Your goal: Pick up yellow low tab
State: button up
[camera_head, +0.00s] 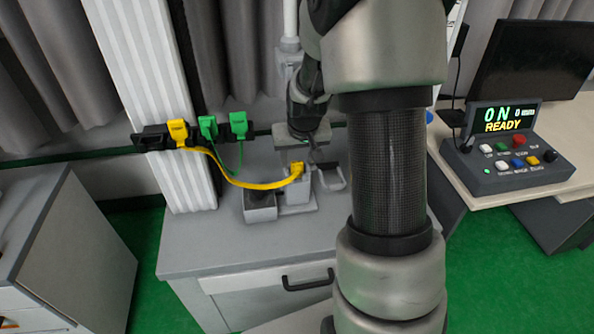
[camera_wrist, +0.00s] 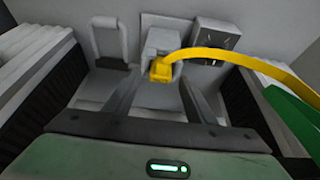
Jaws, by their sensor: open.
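The yellow low tab (camera_head: 297,169) sits at the lower end of a yellow cable (camera_head: 240,182), on a grey block on the cabinet top. In the wrist view the tab (camera_wrist: 160,70) is near the middle, at the front of a grey block. My gripper (camera_head: 301,151) is open and empty just above the tab in the head view. In the wrist view its two fingers (camera_wrist: 162,86) point toward the tab, one to each side of it. I cannot tell how far apart in depth they are. My arm hides part of the area to the right.
A dark rail holds a yellow connector (camera_head: 178,131) and two green connectors (camera_head: 238,125) at upper left, by a white ribbed column (camera_head: 155,90). An open grey bin (camera_head: 261,213) stands left of the tab's block. A control box (camera_head: 500,160) reads ON READY.

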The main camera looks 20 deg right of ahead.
jog(key=shift+w+f, duration=0.15)
jog(key=shift+f, duration=0.2)
jog(key=shift+c, duration=0.4)
jog(key=c, duration=1)
jog(key=shift+c, duration=0.2)
